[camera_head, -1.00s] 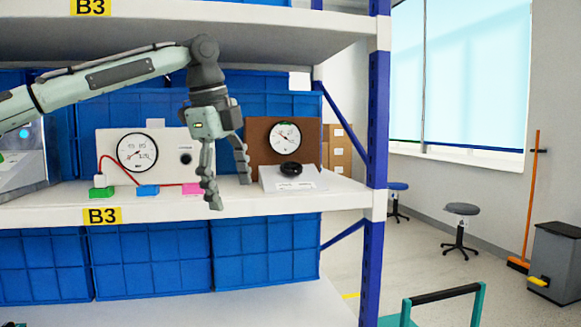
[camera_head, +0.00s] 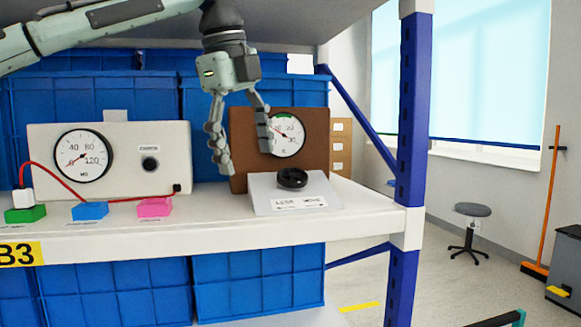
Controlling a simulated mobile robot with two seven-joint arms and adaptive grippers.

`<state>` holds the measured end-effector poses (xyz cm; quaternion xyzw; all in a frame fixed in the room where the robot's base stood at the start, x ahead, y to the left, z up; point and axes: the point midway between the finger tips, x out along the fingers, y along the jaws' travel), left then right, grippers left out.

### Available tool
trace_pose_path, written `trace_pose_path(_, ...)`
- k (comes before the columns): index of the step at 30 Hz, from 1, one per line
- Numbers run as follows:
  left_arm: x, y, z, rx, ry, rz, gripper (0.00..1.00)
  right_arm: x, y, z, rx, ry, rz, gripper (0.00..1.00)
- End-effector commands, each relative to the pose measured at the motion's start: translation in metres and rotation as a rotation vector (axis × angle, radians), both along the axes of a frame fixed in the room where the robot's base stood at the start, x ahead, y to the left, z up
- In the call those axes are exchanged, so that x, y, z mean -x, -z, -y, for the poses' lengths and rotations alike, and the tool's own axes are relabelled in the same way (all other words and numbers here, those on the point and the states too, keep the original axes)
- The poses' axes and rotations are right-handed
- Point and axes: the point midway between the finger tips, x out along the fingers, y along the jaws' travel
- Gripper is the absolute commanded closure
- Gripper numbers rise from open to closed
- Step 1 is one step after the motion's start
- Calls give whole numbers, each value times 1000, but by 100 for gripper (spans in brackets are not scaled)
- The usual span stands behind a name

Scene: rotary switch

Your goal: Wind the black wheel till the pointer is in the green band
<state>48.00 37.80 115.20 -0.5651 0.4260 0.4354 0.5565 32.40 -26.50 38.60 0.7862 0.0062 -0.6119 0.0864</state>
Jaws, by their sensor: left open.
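The black wheel (camera_head: 292,178) sits on a white sloped base (camera_head: 262,190) at the right end of the shelf. Behind it, a brown panel (camera_head: 318,126) carries a round white gauge (camera_head: 288,138) with a small green band at its top edge. A red pointer shows on the dial, but its exact reading is too small to tell. My left gripper (camera_head: 246,154) hangs fingers-down, open and empty, in front of the brown panel, above and left of the wheel and apart from it. One finger overlaps the gauge's left edge. My right gripper is not in view.
A white panel (camera_head: 120,175) with a larger gauge (camera_head: 83,157) stands at left. Green (camera_head: 26,214), blue (camera_head: 90,210) and pink (camera_head: 153,206) blocks and a red cable lie before it. A blue post (camera_head: 412,120) bounds the shelf's right end. Blue crates stand behind.

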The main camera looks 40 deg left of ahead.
Motion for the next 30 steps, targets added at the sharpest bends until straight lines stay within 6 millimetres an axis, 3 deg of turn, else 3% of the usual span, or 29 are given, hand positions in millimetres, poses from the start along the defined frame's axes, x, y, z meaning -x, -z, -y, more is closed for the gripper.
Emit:
trace_pose_path(6, -28, 0, 0, -2, -1, -3, 25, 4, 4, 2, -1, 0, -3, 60)
trace_pose_path(19, -122, -1, -2, -2, -3, -2, 25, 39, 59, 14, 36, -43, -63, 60)
trace_pose_path(24, -126, 31, -3, -1, 0, -1, 25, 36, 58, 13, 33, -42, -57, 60)
trace_pose_path(30, -131, 47, -3, -1, -1, 0, 25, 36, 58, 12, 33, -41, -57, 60)
